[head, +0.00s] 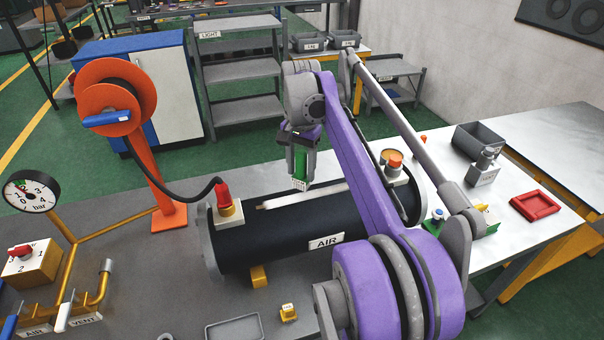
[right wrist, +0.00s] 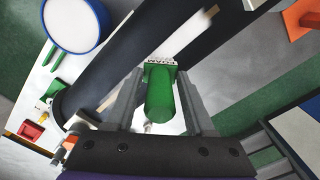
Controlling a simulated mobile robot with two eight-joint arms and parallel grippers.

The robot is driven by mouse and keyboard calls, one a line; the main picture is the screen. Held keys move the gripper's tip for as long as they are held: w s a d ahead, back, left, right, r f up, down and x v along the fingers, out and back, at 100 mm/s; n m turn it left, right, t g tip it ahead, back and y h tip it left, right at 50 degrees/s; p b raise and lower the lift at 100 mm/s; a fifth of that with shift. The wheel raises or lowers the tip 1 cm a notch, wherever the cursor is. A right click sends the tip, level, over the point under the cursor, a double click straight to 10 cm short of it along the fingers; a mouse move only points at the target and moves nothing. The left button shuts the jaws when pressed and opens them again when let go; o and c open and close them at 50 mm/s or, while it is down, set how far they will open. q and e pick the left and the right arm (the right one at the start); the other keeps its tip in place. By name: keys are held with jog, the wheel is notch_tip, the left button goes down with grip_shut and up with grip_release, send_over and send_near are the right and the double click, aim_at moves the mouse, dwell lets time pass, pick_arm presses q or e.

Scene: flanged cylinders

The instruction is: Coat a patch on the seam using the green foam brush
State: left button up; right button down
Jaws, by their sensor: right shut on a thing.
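The black cylinder (head: 285,235) marked AIR lies on its side on the bench, with a flange at each end. Its seam shows as a pale strip (head: 280,201) along the top, also in the right wrist view (right wrist: 197,36). My right gripper (head: 301,168) is shut on the green foam brush (head: 300,165), which hangs head down just above or at the strip; I cannot tell whether they touch. In the right wrist view the brush (right wrist: 159,95) sits between the two fingers, its pale end (right wrist: 161,62) pointing away. My left gripper is out of view.
A red-capped fitting (head: 223,196) with a black hose stands on the cylinder's left end, an orange-capped one (head: 395,162) on its right. An orange hose reel (head: 115,97) and pressure gauge (head: 31,191) stand left. A red tray (head: 535,205) and grey bin (head: 478,140) lie right.

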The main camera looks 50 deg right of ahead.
aim_at(300, 152)
notch_tip(300, 152, up, 2)
jog(key=shift+w+p, duration=0.15)
jog(key=shift+p, duration=0.15)
jog(key=shift+a+r, duration=0.2)
jog(key=shift+r, duration=0.45)
jog(key=shift+d+r, duration=0.15)
jog(key=shift+r, duration=0.4)
